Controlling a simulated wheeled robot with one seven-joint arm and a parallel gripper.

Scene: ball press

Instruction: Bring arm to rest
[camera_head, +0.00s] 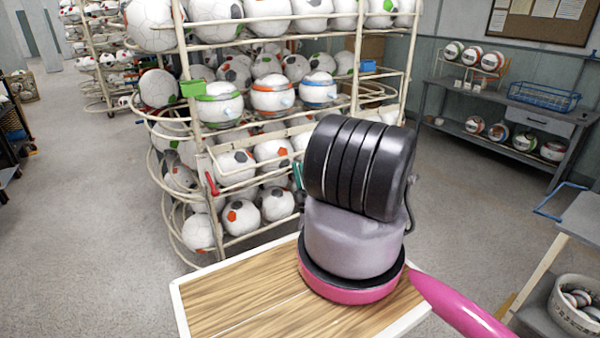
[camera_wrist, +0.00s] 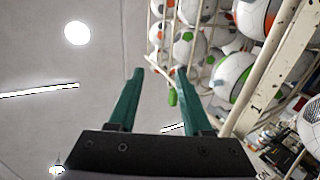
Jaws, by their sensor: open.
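My gripper (camera_wrist: 160,76) has two dark green fingers, spread apart with nothing between them in the wrist view. Ceiling and part of the ball rack show beyond the fingers, and they touch nothing that I can see. In the head view, my arm stands large in the middle, with a black ribbed part above a grey and pink part. It hides most of my gripper; only a small teal sliver shows at its left side, in front of the rack.
A cream metal rack (camera_head: 354,75) full of footballs stands close behind my arm. A white-edged wooden surface (camera_head: 235,300) lies below it. A grey bench (camera_head: 540,115) stands at the right, a side table (camera_head: 585,215) with a ball basket (camera_head: 562,312) nearer. Floor is free at left.

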